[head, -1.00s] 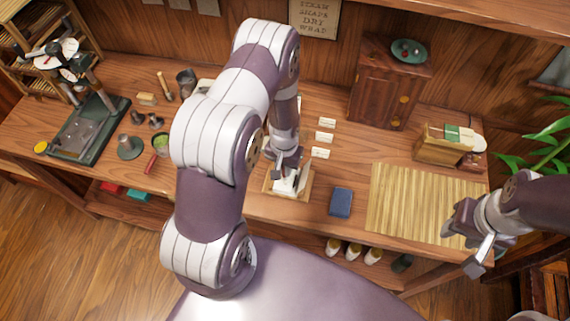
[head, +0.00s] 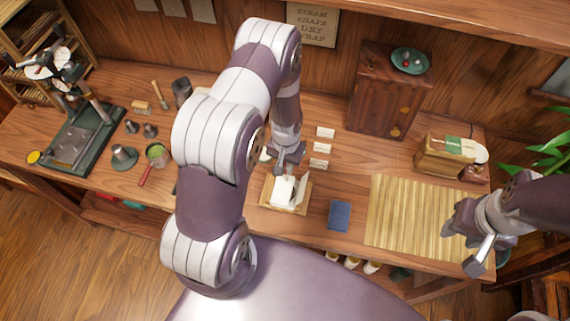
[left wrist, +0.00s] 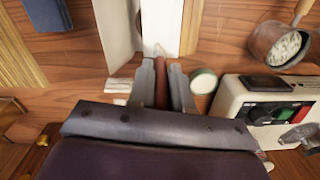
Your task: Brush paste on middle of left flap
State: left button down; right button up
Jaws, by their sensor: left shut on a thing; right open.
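A white paper wrapper (head: 284,190) lies on a small wooden board (head: 268,203) at the table's front, with one flap tilted up at its right side. My left gripper (head: 287,158) is just behind the wrapper. In the left wrist view my left gripper (left wrist: 162,88) is shut on a thin dark red handle (left wrist: 161,92), seemingly the brush. Its tip is close to the wrapper's near edge; whether it touches is unclear. The white wrapper panels (left wrist: 163,22) lie ahead of it. A small round pot of pale stuff (left wrist: 203,80) is beside the fingers. My right gripper (head: 466,243) is open and empty at the mat's right.
A blue book (head: 339,215) and a slatted bamboo mat (head: 410,215) lie to the right of the wrapper. Several small cards (head: 320,148) stand behind. A white appliance (left wrist: 262,108) is near the left gripper. A press (head: 85,135) stands at the left.

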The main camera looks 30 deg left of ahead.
pick_arm(q)
notch_tip(320, 180, up, 6)
jog(key=p, duration=0.3)
jog(key=shift+f+p, duration=0.15)
jog(key=shift+p, duration=0.15)
jog(key=shift+w+a+r+p, duration=0.1)
jog(key=shift+w+r+p, duration=0.1)
jog(key=shift+r+p, duration=0.25)
jog(key=shift+w+r+p, duration=0.2)
jog(key=shift+r+p, duration=0.1)
jog(key=shift+r, duration=0.3)
jog(key=shift+s+r, duration=0.15)
jog(key=shift+s, duration=0.2)
jog(key=shift+w, duration=0.1)
pick_arm(e)
jog(key=r, duration=0.3)
jog(key=s+r, duration=0.1)
jog(key=r, duration=0.1)
jog(key=shift+a+r, duration=0.15)
jog(key=shift+a, duration=0.05)
pick_arm(q)
jog(key=shift+w, duration=0.15)
pick_arm(e)
jog(key=shift+w, duration=0.2)
jog(key=shift+s, duration=0.15)
